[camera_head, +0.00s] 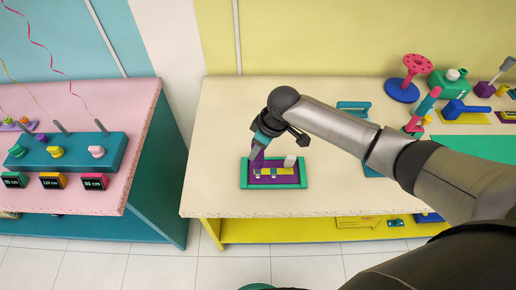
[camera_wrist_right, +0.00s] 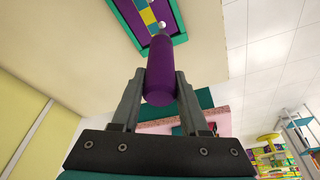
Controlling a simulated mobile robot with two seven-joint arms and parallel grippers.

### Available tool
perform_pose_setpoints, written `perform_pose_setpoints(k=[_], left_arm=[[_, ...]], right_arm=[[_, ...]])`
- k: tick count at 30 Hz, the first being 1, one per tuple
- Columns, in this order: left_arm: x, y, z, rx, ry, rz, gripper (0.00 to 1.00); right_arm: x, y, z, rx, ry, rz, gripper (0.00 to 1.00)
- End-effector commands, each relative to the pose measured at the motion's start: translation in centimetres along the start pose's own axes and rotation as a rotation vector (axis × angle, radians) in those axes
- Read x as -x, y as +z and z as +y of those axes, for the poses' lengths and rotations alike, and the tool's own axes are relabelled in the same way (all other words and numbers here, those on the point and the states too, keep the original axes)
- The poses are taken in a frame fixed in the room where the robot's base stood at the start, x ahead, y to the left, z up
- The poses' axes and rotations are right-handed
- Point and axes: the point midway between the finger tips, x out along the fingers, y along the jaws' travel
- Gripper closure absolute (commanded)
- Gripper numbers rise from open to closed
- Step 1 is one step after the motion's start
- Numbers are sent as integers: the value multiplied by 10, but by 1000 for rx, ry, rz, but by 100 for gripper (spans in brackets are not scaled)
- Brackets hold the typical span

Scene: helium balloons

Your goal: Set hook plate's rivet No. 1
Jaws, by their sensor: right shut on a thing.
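My right gripper (camera_head: 262,143) reaches in from the right and points down over the left part of a green-framed fixture (camera_head: 246,176) with a purple bed. It is shut on a purple cylindrical tool (camera_wrist_right: 160,75), which also shows below the fingers in the head view (camera_head: 257,161). A yellow plate (camera_head: 287,172), seemingly the hook plate, lies in the bed with small pale and blue pieces on it. I cannot tell whether the tool's tip touches a rivet. A white block (camera_head: 290,160) stands at the fixture's back. My left gripper is not in view.
A red and blue spool-like stand (camera_head: 402,90), a green box (camera_head: 449,84) and a blue tool (camera_head: 465,109) stand at the table's back right. A pink-topped table (camera_head: 60,185) with a teal knob panel (camera_head: 117,151) is at left. The cream tabletop (camera_head: 222,115) is clear left of the fixture.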

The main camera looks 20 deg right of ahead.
Motion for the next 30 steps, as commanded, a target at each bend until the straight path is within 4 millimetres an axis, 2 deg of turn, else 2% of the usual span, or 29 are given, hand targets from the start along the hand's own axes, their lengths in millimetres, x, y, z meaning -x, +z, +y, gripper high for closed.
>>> perform_pose_setpoints(k=[13, 24, 30], left_arm=[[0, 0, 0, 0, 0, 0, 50], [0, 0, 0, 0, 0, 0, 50], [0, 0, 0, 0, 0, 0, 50]], right_arm=[[4, -2, 1, 0, 2, 4, 100], [45, -15, 2, 1, 3, 5, 100], [58, -18, 1, 0, 1, 4, 100]])
